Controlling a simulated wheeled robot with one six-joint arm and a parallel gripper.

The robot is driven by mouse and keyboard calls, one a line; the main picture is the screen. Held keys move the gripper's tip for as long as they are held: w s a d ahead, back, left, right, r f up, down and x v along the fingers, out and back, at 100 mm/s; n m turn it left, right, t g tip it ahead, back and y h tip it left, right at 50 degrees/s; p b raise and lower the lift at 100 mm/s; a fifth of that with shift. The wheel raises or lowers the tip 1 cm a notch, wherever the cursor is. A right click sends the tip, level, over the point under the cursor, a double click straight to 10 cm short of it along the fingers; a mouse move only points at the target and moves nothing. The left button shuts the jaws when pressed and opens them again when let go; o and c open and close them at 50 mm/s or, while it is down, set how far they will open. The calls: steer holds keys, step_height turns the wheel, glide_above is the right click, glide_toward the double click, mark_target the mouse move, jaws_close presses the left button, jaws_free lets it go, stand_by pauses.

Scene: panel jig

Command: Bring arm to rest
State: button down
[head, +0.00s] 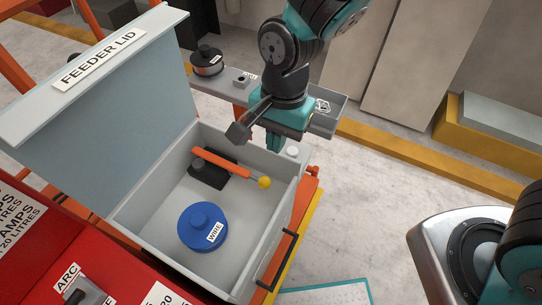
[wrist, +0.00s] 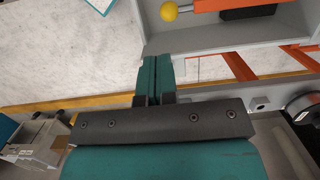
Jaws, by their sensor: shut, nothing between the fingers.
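My gripper (head: 273,141) hangs from my arm just past the far right corner of the open feeder box, fingers pointing down. In the wrist view the two teal fingers (wrist: 151,80) lie side by side, shut with nothing between them. The box's grey lid (head: 105,90), labelled FEEDER LID, stands open on the left. Inside the box (head: 158,189) are a blue WIRE spool (head: 202,228) and an orange lever with a yellow knob (head: 264,183) on a dark block (head: 208,172). The knob also shows in the wrist view (wrist: 169,12).
A grey shelf (head: 232,86) behind the box holds a dark spool (head: 207,62). A red cabinet (head: 40,245) stands at the front left. A yellow and grey block (head: 490,125) lies at the right. The pale floor (head: 400,175) right of the box is open.

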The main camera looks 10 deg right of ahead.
steer(key=shift+w+d+r, duration=0.1)
steer(key=shift+d+r, duration=0.1)
steer(key=shift+r, duration=0.7)
steer(key=shift+w+d+r, duration=0.1)
steer(key=shift+d+r, duration=0.1)
steer(key=shift+r, duration=0.7)
steer(key=s+d+r+n+t+y, duration=0.1)
steer(key=s+d+r+n+y, duration=0.2)
steer(key=s+d+r+n, duration=0.6)
step_height(320, 180, up, 3)
steer(key=n, duration=0.4)
steer(key=shift+s+d+n, duration=0.2)
steer(key=shift+d+n, duration=0.05)
steer(key=shift+n, duration=0.15)
steer(key=shift+f, duration=0.1)
